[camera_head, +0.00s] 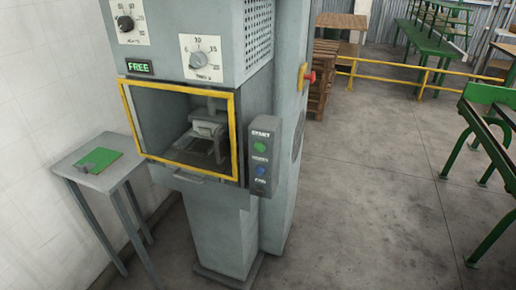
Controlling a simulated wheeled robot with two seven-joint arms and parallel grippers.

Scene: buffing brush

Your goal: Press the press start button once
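A grey press machine (228,224) stands left of centre. A dark control box (263,156) is mounted at the right of its yellow-framed opening. The box carries a green button (260,146) below a label that reads START, and a blue button (260,170) lower down. A small lit display (139,67) above the opening reads FREE. Inside the opening sits a grey fixture (208,127). Neither of my grippers shows in this view.
A small grey side table (92,180) with a green pad (99,160) stands left of the machine. A red knob (310,77) sticks out on the machine's right side. A green metal frame (492,150) stands at the right. The floor between is clear.

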